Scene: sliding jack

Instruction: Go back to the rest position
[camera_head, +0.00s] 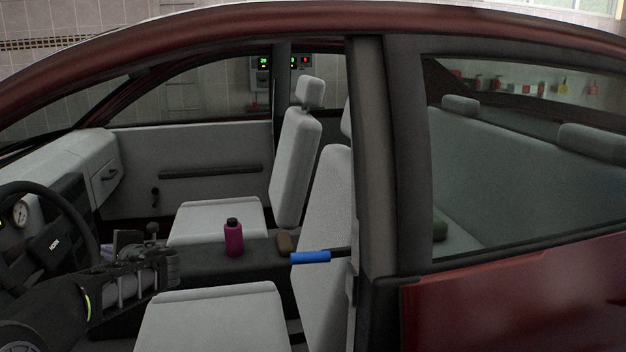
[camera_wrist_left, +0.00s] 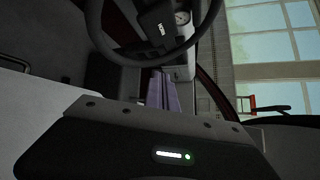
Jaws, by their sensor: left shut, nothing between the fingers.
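My left gripper (camera_head: 122,245) is inside the car, beside the steering wheel (camera_head: 40,235) and near the gear lever. Its forearm comes in from the lower left. The purple fingers of the left gripper (camera_wrist_left: 161,88) show in the left wrist view, shut and empty, just below the steering wheel (camera_wrist_left: 158,30). The arm hides part of the centre console. My right gripper is in neither view.
The front seat cushion (camera_head: 210,318) lies right of my arm. A magenta bottle (camera_head: 233,238) and a brown block (camera_head: 284,242) stand on the console (camera_head: 262,262). A blue-gripped bar (camera_head: 310,257) juts out near the seat back. The dark door pillar (camera_head: 385,160) is at the right.

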